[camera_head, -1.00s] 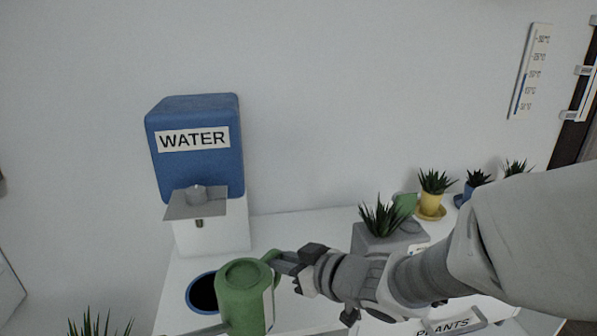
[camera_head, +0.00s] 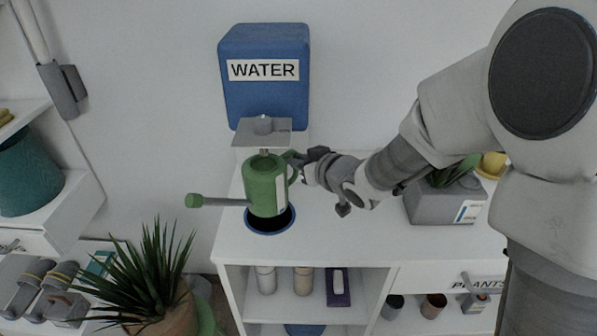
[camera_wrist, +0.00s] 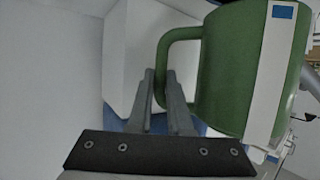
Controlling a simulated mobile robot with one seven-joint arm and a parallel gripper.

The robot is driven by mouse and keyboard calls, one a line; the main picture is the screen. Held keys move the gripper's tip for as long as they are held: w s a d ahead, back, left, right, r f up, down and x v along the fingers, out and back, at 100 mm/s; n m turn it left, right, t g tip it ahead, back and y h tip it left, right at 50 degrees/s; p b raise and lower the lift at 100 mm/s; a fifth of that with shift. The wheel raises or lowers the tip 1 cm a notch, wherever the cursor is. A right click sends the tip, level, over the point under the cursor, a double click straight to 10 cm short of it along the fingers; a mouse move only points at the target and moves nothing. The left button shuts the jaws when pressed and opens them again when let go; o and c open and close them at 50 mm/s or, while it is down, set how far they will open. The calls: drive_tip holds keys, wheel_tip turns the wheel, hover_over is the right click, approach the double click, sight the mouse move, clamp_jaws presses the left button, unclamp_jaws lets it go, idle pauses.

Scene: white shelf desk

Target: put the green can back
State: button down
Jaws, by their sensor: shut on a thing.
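The green can (camera_head: 262,188) is a watering can with a long spout (camera_head: 215,201) pointing left and a pale strip on its side. It looks upright at the blue-rimmed dark round opening (camera_head: 285,226) in the white desk top, below the spout of the blue water tank (camera_head: 258,95). I cannot tell whether its base is above or inside the opening. My gripper (camera_head: 300,170) comes from the right and is shut on the can's handle. The wrist view shows the handle (camera_wrist: 165,62) at the fingers of my gripper (camera_wrist: 162,88), with the green body (camera_wrist: 232,70) to the right.
A grey planter (camera_head: 440,208) stands right on the white desk top (camera_head: 345,225), partly behind my arm. Shelves below hold several cylinders and a dark box (camera_head: 338,288). A spiky potted plant (camera_head: 155,275) stands at front left. The desk top between opening and planter is clear.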

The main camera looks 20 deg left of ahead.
wheel_tip(320, 180, down, 3)
drive_tip(key=shift+d+f+b, duration=0.1)
drive_tip(key=shift+f+b, duration=0.05)
drive_tip(key=shift+b, duration=0.3)
drive_tip(key=shift+f, duration=0.15)
drive_tip(key=c, duration=0.8)
unclamp_jaws()
drive_tip(key=shift+c, duration=0.2)
